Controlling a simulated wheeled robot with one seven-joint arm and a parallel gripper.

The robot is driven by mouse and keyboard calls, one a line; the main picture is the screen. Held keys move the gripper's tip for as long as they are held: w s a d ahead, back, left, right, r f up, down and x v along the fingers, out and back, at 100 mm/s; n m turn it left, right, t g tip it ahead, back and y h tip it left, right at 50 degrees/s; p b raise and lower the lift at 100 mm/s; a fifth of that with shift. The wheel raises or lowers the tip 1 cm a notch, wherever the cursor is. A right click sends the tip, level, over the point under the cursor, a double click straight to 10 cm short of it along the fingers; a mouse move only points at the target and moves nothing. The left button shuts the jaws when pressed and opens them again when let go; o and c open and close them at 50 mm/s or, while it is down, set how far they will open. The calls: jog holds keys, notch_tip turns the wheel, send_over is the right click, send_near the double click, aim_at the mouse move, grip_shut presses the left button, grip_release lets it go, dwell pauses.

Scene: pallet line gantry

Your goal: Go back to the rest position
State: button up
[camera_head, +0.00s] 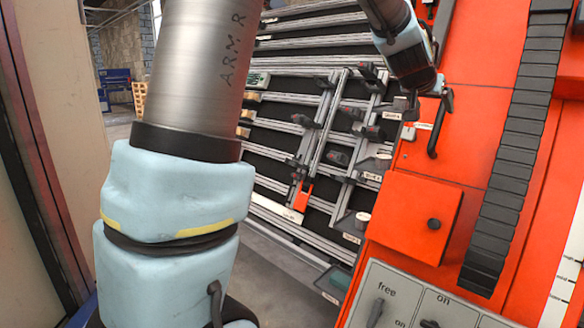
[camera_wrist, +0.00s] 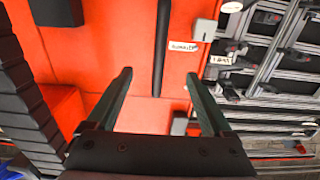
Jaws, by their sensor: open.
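My gripper (camera_wrist: 160,75) is open in the wrist view, with its two dark fingers spread apart. Behind the fingers is the red cabinet face (camera_wrist: 95,45) with a black bar handle (camera_wrist: 162,45). A gap to that face seems to remain, but its size is hard to judge. In the head view my arm comes down from the top right in front of the red cabinet (camera_head: 470,70), close to its black handle (camera_head: 440,125). The fingertips are hard to make out there. A large part of my own arm fills the left of the head view.
A rack (camera_head: 310,125) of metal rails with dark clamps stands behind, left of the cabinet. A red box (camera_head: 410,215) with a black knob juts out, above a grey switch panel (camera_head: 400,300). A black ribbed strip (camera_head: 515,150) runs down the cabinet. Floor (camera_head: 285,290) shows below the rack.

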jog(key=a+f+n+g+y, duration=0.1)
jog(key=a+f+n+y, duration=0.15)
jog(key=a+f, duration=0.85)
jog(key=s+a+f+n+g+y, duration=0.1)
jog(key=s+a+f, duration=0.3)
jog(key=a, duration=0.5)
jog(key=s+a+f+n+g+y, duration=0.2)
jog(key=s+a+f, duration=0.3)
jog(key=s+a, duration=0.3)
jog(key=s+a+f+n+g+y, duration=0.2)
jog(key=s+a, duration=0.4)
jog(key=a, duration=0.6)
notch_tip(320, 180, down, 3)
jog(key=shift+s+r+g+y, duration=0.1)
jog(key=shift+s+g+y, duration=0.2)
jog(key=shift+g, duration=0.4)
jog(key=shift+w, duration=0.15)
